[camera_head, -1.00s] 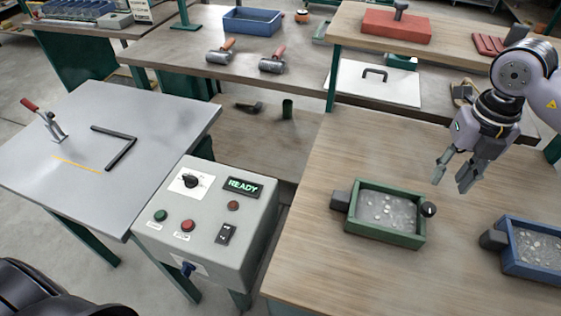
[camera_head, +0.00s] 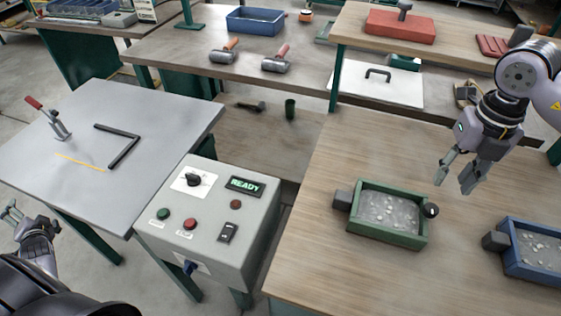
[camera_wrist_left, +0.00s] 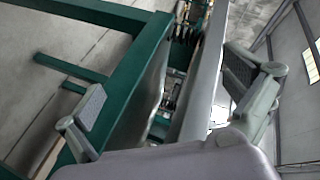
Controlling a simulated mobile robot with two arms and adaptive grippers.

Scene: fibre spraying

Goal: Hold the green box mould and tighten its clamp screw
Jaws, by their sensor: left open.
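The green box mould (camera_head: 388,214) lies on the wooden table at the right of the head view, with a grey speckled filling. A dark block sits on its left side, and a round black knob (camera_head: 431,210), which looks like its clamp screw, is on its right side. My right gripper (camera_head: 453,178) hangs open and empty above the table, just behind and right of the mould. My left gripper (camera_head: 14,219) is at the lower left, beside the grey table and far from the mould. In the left wrist view its fingers (camera_wrist_left: 168,118) are spread with nothing between them.
A blue box mould (camera_head: 535,250) sits at the right edge of the wooden table (camera_head: 330,275). A control box (camera_head: 215,225) reading READY stands between this table and the grey table (camera_head: 90,125). The wood in front of the green mould is clear.

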